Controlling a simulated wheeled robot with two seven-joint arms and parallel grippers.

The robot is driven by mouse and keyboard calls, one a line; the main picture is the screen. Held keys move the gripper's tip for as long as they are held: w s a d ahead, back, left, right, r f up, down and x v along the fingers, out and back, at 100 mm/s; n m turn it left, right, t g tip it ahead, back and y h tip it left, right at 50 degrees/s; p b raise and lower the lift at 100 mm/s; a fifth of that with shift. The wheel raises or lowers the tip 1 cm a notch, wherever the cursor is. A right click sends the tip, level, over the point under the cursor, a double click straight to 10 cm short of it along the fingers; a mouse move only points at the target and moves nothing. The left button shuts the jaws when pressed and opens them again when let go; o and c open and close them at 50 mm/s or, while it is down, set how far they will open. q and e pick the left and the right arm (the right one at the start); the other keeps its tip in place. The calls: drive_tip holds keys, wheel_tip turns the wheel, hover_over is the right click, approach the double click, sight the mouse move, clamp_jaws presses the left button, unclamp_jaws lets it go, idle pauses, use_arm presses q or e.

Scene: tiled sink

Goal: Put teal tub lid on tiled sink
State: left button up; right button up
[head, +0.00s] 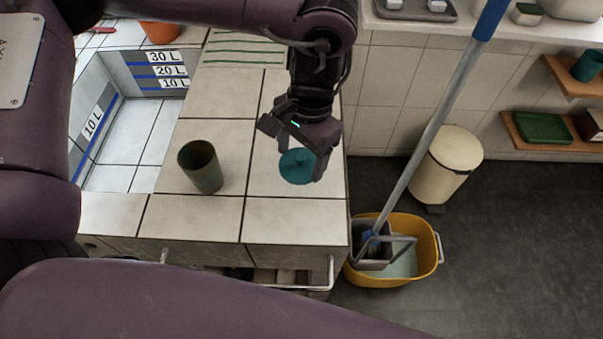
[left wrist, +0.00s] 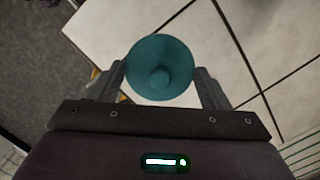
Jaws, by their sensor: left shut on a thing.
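The teal tub lid (head: 297,166) is a round disc with a small knob, over the right part of the tiled sink's (head: 220,219) top. My left gripper (head: 295,155) points down and is shut on it. In the left wrist view the lid (left wrist: 160,66) sits between the two fingers (left wrist: 160,85), which touch its sides. I cannot tell whether the lid touches the tiles or is just above them. My right gripper is not in view.
A dark greenish cup (head: 201,167) stands on the tiles left of the lid. The marked basin (head: 125,130) is further left. A yellow mop bucket (head: 425,245) with a mop and a cream bin (head: 446,164) stand on the floor to the right.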

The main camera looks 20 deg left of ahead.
sight(299, 186)
use_arm(q)
drive_tip(key=shift+f+b, duration=0.4)
drive_tip(key=shift+f, duration=2.95)
drive_tip(key=shift+f, duration=0.15)
drive_tip(key=o, duration=0.9)
drive_tip(key=shift+o, duration=0.2)
drive_tip(key=r, duration=0.4)
drive_tip(key=w+r+p, duration=0.1)
drive_tip(key=r, duration=0.3)
drive_tip(key=d+r, duration=0.1)
drive_tip(key=r, duration=0.3)
drive_tip(key=shift+w+r, duration=0.15)
drive_tip(key=shift+w, duration=0.15)
drive_tip(key=shift+a, duration=0.1)
